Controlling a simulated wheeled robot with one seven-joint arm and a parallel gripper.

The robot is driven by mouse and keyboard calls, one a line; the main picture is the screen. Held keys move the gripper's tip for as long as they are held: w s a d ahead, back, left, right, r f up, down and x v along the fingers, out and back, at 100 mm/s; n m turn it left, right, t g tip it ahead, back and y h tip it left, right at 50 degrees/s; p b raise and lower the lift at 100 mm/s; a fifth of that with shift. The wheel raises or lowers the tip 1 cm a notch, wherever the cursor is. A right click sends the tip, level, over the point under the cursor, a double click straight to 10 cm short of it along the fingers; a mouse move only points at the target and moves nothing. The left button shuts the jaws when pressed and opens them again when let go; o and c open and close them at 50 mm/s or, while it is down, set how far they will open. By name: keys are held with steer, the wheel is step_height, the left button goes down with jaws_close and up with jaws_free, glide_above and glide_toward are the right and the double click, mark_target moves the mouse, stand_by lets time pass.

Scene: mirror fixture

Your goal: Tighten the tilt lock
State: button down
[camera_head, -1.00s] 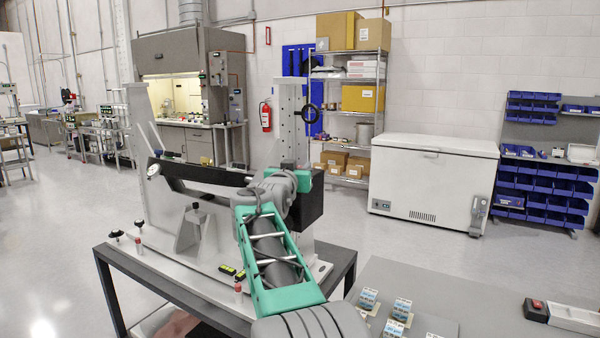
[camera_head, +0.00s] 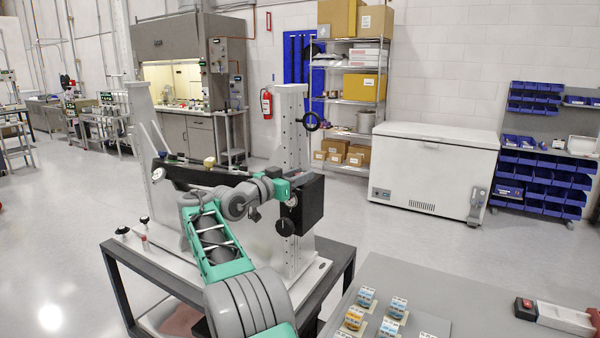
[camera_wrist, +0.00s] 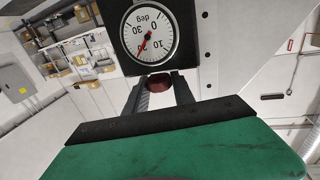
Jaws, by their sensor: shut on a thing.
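The mirror fixture has two pale uprights, the right one (camera_head: 290,130) drilled with holes, and a long black beam (camera_head: 190,176) between them. A black block (camera_head: 312,210) at the beam's right end carries a white tilt dial (camera_head: 292,200). In the wrist view the dial (camera_wrist: 150,32) is close, its red needle pointing to the lower left. A dark red round knob (camera_wrist: 159,83) sits just below the dial. My gripper (camera_wrist: 160,90) is shut on this knob, one finger on each side. In the head view my gripper (camera_head: 295,181) is at the block; the knob is hidden there.
A black handwheel (camera_head: 311,121) is on the right upright, and a black knob (camera_head: 285,227) sits below the dial. The fixture stands on a dark-framed cart (camera_head: 335,265). A grey table (camera_head: 480,310) at the lower right holds several small parts. The floor behind is open.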

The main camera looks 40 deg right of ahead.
steer(key=shift+r, duration=0.1)
steer(key=c, duration=1.1)
jaws_free()
steer(key=shift+o, duration=0.2)
steer(key=s+a+b, duration=0.1)
steer(key=a+b, duration=0.1)
steer(key=a, duration=0.5)
steer(key=shift+a, duration=0.35)
